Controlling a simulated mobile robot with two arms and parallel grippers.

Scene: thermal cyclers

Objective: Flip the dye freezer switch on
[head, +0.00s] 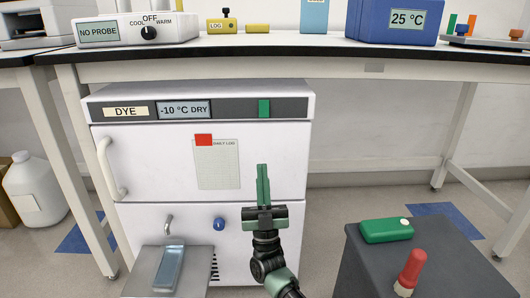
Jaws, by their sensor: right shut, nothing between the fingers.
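The dye freezer (140,175) is a white cabinet under the bench, with a DYE label and a display reading -10 °C DRY. Its green switch (264,108) sits in the dark strip at the top right of its front. The strip's other parts show clearly, and nothing covers the switch. My right gripper (262,168) is in front of the freezer door, below the switch in the picture. Its green fingers point up and are shut with nothing between them. It looks apart from the switch. My left gripper is not in view.
The bench edge (330,49) overhangs above the freezer. A door handle (112,168) sticks out at left. A metal tray (195,262) projects at the lower front. A dark grey stand (375,270) at lower right bears a green box (386,231) and a red-topped item (413,268).

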